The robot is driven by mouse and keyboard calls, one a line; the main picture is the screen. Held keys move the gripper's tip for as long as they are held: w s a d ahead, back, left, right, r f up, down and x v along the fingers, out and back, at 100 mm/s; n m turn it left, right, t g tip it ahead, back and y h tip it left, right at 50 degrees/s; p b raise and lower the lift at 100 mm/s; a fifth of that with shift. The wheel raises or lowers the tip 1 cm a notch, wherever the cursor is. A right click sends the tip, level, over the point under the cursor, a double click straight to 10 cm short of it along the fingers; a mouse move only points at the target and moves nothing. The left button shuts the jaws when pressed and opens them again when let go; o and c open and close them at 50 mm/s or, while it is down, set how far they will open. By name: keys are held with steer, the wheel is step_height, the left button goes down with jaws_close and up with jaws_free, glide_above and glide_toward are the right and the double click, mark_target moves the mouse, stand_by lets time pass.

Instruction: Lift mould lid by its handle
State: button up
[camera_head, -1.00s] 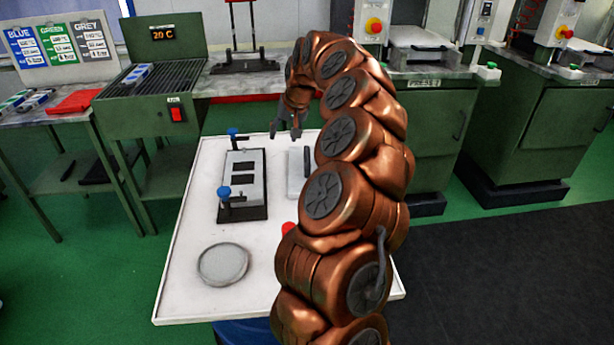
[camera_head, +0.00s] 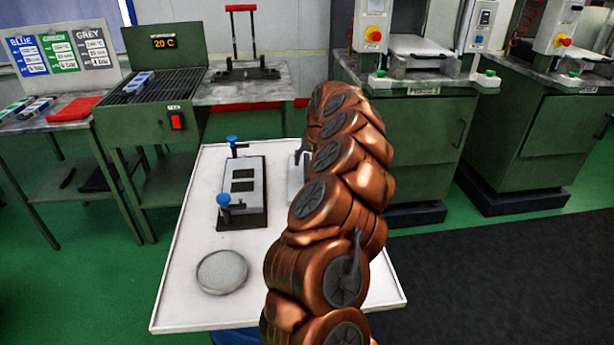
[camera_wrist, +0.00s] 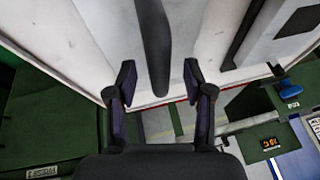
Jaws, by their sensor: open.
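The mould lid (camera_head: 295,178) is a pale grey plate lying on the white table, right of the mould. My arm covers much of it in the head view. Its handle (camera_wrist: 155,45) is a dark bar, seen lengthwise in the wrist view. My gripper (camera_wrist: 158,82) is open, with one fingertip on each side of the handle's near end and a gap on both sides. In the head view the gripper is mostly hidden behind my arm. The mould base (camera_head: 242,219) stands on the table with blue-knobbed clamps (camera_head: 223,199) and two dark cavities.
A round grey dish (camera_head: 222,271) lies at the front of the white table (camera_head: 192,235). Behind it stand a green cooling unit (camera_head: 150,125) reading 20 C, a bench with a red-handled stand (camera_head: 241,8), and green presses (camera_head: 417,135). The table's left side has free room.

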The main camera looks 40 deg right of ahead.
steer(key=shift+x, duration=0.75)
steer(key=shift+c, duration=0.2)
jaws_close()
